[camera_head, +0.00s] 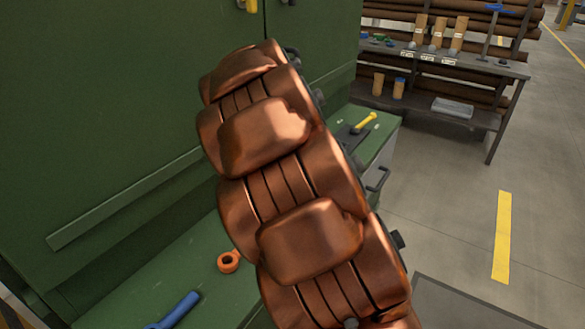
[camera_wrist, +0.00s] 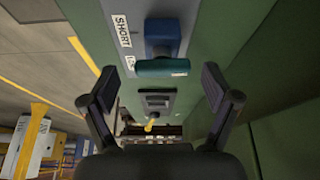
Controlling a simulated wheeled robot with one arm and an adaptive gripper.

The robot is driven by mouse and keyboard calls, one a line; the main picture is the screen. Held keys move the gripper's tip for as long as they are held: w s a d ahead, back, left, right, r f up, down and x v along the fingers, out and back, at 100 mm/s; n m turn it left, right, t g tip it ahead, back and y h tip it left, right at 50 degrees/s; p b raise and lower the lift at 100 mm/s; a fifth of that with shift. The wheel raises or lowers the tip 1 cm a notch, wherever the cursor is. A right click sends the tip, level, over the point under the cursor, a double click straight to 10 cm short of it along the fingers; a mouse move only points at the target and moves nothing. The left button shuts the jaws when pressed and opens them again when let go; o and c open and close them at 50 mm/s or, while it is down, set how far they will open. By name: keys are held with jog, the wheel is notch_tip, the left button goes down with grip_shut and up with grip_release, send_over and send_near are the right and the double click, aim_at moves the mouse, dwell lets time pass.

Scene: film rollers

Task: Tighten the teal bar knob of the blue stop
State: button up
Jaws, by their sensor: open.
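The blue stop (camera_wrist: 162,30) shows at the top middle of the wrist view, on a grey rail plate with white labels. Its teal bar knob (camera_wrist: 162,67) lies crosswise in front of it, a horizontal bar in this picture. My gripper (camera_wrist: 158,88) is open, with one dark finger at the left and one at the right. The teal knob appears between the two fingertips and a little above their line, with nothing held. I cannot tell how far the knob is from the fingers. In the head view my copper-coloured arm hides the stop and the gripper.
A green ledge (camera_head: 190,262) holds an orange ring (camera_head: 228,261) and a blue-handled tool (camera_head: 177,311). A yellow-handled tool (camera_head: 363,123) lies at the ledge's far end. A green cabinet wall (camera_head: 110,90) rises at left. A grey workbench (camera_head: 455,62) stands at back right; the floor before it is clear.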

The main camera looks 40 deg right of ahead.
jog(key=v, duration=1.2)
jog(key=shift+a, duration=0.1)
dwell(0.5)
jog(key=s+a+f+n+g+y+p, duration=0.1)
jog(key=s+a+f+n+y+p, duration=0.1)
jog(key=s+a+n+p, duration=0.3)
jog(key=s+a+f+n+g+y+p, duration=0.2)
jog(key=s+a+n+p, duration=0.4)
jog(key=s+a, duration=0.8)
jog(key=s+n, duration=0.2)
jog(key=s, duration=0.7)
jog(key=shift+s+f+n, duration=0.25)
jog(key=shift+s+n, duration=0.05)
jog(key=shift+s, duration=0.05)
jog(key=shift+a, duration=0.1)
